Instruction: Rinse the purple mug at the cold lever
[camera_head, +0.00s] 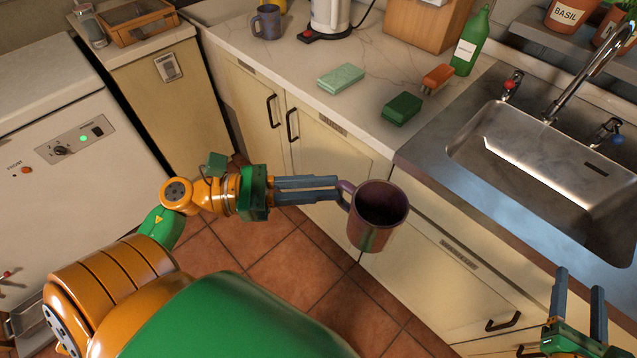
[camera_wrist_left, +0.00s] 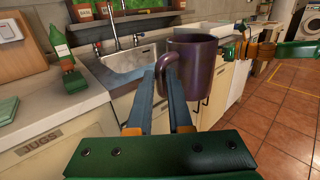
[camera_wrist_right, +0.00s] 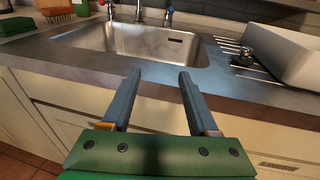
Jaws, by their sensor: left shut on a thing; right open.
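The purple mug (camera_head: 370,235) hangs roughly upright in the air in front of the cabinets, left of the sink (camera_head: 480,165). My left gripper (camera_head: 336,190) is shut on its handle; the mug also shows in the left wrist view (camera_wrist_left: 195,78). The inside of the mug is dark, so I cannot tell if anything is in it. The blue-marked lever (camera_head: 616,139) is right of the faucet (camera_head: 572,85), and the red-marked lever (camera_head: 511,86) is left of it. My right gripper (camera_head: 579,280) is open and empty in front of the sink.
A green bottle (camera_head: 469,45), an orange brush (camera_head: 437,78), a dark green sponge (camera_head: 402,109) and a pale green cloth (camera_head: 341,77) lie or stand on the counter left of the sink. A blue-grey mug (camera_head: 267,22) and a kettle (camera_head: 328,18) stand further back.

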